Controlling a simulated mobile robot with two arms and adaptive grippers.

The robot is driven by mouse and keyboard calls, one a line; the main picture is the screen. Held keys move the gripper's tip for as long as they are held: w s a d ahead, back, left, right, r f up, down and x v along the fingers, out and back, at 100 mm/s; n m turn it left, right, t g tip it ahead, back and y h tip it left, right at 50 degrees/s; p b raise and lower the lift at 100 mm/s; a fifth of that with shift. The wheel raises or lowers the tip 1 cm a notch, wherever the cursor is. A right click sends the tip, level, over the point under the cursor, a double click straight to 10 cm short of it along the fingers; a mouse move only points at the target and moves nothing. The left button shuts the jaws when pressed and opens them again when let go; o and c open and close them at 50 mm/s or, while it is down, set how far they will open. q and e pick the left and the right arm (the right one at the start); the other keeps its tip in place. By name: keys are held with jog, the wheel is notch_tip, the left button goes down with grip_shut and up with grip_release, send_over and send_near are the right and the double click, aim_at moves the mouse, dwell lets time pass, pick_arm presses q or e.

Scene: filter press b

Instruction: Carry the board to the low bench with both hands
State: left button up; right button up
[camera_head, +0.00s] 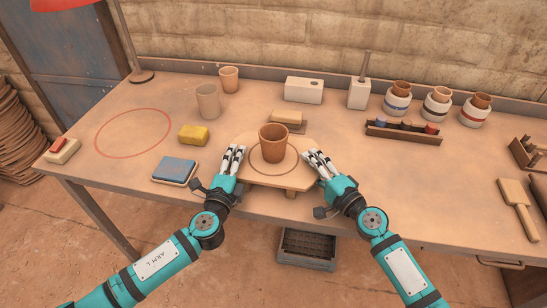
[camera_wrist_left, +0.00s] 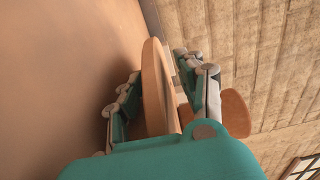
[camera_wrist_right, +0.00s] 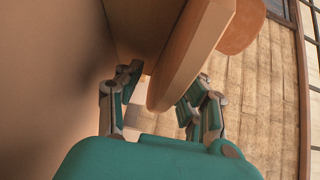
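My left gripper (camera_head: 233,158) is at the board's left edge. In the left wrist view its fingers (camera_wrist_left: 165,92) are spread on either side of the board (camera_wrist_left: 153,90), with a gap on one side. My right gripper (camera_head: 318,163) is at the right edge. In the right wrist view its fingers (camera_wrist_right: 162,98) are also apart around the board (camera_wrist_right: 190,50). I cannot make out the low bench.
A yellow block (camera_head: 193,135) and a blue pad (camera_head: 175,170) lie left of the board. A tan block (camera_head: 287,117) sits just behind it. A dark crate (camera_head: 306,250) is below the workbench's front edge.

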pick_arm(q)
grip_shut()
pick_arm(e)
grip_shut()
